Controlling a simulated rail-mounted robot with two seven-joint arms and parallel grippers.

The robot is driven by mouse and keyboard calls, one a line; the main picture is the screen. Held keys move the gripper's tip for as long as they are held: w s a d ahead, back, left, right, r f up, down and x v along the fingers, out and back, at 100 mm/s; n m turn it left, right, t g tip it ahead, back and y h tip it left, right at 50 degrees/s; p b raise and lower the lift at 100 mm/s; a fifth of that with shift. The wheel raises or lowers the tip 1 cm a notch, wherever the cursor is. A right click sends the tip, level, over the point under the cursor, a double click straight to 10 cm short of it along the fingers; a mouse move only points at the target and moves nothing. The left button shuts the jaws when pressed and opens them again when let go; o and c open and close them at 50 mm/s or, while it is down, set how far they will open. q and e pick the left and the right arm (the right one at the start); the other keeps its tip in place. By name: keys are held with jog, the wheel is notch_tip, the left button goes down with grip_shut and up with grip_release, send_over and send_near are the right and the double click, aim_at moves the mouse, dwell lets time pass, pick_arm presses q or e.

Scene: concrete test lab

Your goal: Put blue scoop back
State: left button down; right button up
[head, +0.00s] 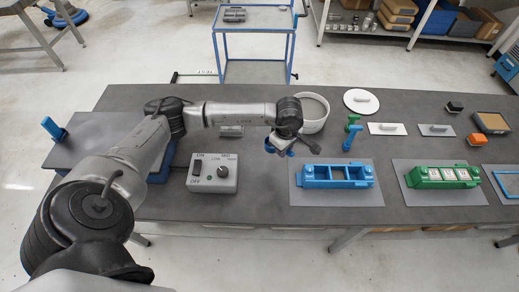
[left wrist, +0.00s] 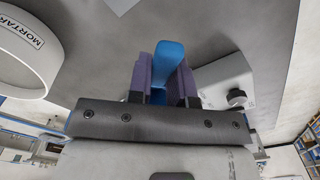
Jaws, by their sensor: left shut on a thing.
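My left gripper (head: 288,146) is over the table, between the control box and the blue mould, in front of the mortar tub. In the left wrist view its purple-padded jaws (left wrist: 164,83) are shut on a blue handle-like piece (left wrist: 170,60), which appears to be the blue scoop. In the head view blue parts (head: 270,146) show beside and under the gripper, mostly hidden by it. The white mortar tub (head: 314,113) stands behind; its labelled side also shows in the left wrist view (left wrist: 28,52). My right gripper is not in view.
A grey control box (head: 213,174) stands left of the gripper. A blue mould (head: 337,176) and a green mould (head: 442,177) lie on mats to the right. Blue (head: 351,138) and green (head: 354,121) handled tools stand near the tub. Trowels lie farther right.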

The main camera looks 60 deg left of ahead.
pick_arm(q)
jog(key=a+f, duration=0.2)
jog(key=a, duration=0.1)
jog(key=s+a+f, duration=0.1)
jog(key=a+f, duration=0.1)
jog(key=a, duration=0.1)
jog(key=a+f, duration=0.1)
jog(key=a, duration=0.2)
jog(key=shift+s+a+f, duration=0.15)
jog(key=shift+a+f, duration=0.25)
jog(key=shift+f, duration=2)
jog(key=shift+f, duration=0.2)
jog(key=c, duration=1)
grip_release()
jog(key=shift+c, duration=0.2)
